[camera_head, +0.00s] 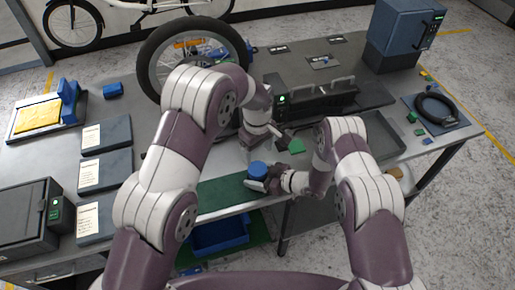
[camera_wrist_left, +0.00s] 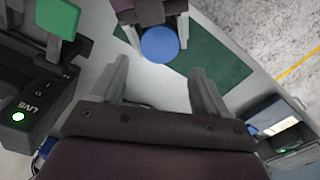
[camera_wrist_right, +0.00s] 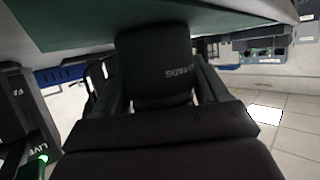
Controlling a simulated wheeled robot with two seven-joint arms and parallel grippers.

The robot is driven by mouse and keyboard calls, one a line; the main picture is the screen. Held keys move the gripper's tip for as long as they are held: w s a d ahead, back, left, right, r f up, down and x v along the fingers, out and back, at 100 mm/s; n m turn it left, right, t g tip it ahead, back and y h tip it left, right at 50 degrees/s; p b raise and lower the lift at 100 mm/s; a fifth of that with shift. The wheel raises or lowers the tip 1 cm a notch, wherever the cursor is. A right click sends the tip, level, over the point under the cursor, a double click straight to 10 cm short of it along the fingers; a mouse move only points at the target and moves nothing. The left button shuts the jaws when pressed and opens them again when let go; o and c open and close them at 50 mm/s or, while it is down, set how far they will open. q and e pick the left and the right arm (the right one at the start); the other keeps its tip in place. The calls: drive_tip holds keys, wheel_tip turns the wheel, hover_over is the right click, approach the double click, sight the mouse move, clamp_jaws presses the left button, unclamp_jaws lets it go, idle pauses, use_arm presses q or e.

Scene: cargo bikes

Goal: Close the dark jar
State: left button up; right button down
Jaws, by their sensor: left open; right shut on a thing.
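The dark jar (camera_wrist_right: 153,60) is a black cylinder with printed lettering in the right wrist view. My right gripper (camera_wrist_right: 157,75) is shut around its side; it also shows in the head view (camera_head: 265,182). A round blue top (camera_head: 257,168) sits at the jar's upper end, and shows as a blue disc in the left wrist view (camera_wrist_left: 160,44). I cannot tell how tightly it is seated. My left gripper (camera_head: 262,149) is open and empty, just above and behind the blue top. In the left wrist view its fingers (camera_wrist_left: 158,70) point towards the disc, apart from it.
A green mat (camera_head: 222,196) lies at the table's front edge. A dark device with a green light (camera_head: 310,103) and a bicycle wheel (camera_head: 180,60) stand behind my grippers. A green piece (camera_head: 297,146) is close by. A blue bin (camera_head: 220,236) is below the table.

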sight(257, 168)
use_arm(q)
wheel_tip(257, 168, down, 8)
drive_tip(key=shift+r, duration=0.2)
drive_tip(key=c, duration=0.9)
drive_tip(key=m, duration=0.3)
drive_tip(key=shift+m, duration=0.3)
drive_tip(key=o, duration=1.2)
drive_tip(key=shift+r, duration=2.3)
